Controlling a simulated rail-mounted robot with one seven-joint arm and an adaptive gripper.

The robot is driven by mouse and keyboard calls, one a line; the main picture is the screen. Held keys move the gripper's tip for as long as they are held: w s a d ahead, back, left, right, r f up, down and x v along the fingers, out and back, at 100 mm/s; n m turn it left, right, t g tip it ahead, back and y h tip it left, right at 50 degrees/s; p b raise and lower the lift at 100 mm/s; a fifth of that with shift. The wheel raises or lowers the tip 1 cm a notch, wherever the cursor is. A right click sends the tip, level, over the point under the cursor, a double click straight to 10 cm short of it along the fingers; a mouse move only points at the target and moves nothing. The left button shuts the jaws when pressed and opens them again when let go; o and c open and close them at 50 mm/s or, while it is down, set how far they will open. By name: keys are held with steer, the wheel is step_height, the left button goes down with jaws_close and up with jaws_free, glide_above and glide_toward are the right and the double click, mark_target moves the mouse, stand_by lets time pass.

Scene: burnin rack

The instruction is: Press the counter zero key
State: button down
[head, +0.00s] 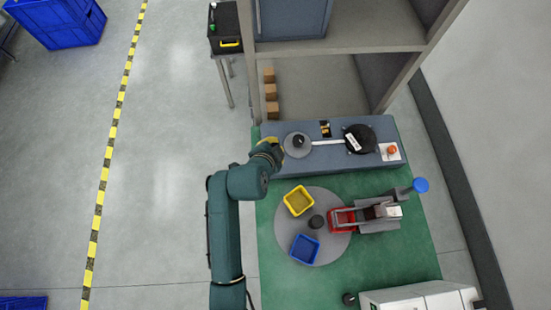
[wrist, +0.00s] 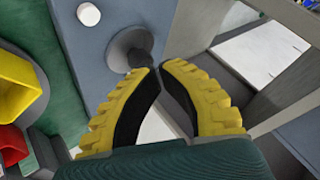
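My gripper (wrist: 160,70) has yellow ribbed fingers with dark pads. Its fingertips come together, with nothing seen between them. In the head view my gripper (head: 274,146) is at the left end of the grey-blue bench unit (head: 330,165), beside a grey disc (head: 296,152) with a dark knob. In the wrist view the disc (wrist: 122,48) and knob lie just beyond the fingertips. A small white round button (wrist: 88,14) sits on the unit's surface, up and left of the fingertips and apart from them. No lettering marks it as the counter zero key.
A black round part (head: 361,139) and a red button on a white plate (head: 391,150) are on the unit's right. In front, a grey turntable (head: 325,250) carries a yellow bin (head: 298,201) and a blue bin (head: 304,249). Shelf posts (head: 255,70) rise behind the unit.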

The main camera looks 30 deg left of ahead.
steer(key=shift+f+b, duration=3.7)
steer(key=shift+f, duration=0.7)
steer(key=shift+f, duration=0.4)
steer(key=shift+f+b, duration=0.55)
steer(key=shift+b, duration=0.05)
steer(key=shift+r+p, duration=0.85)
steer(key=shift+r, duration=0.05)
steer(key=shift+r, duration=0.1)
step_height(320, 180, up, 5)
steer(key=p, duration=0.4)
steer(key=shift+p, duration=0.3)
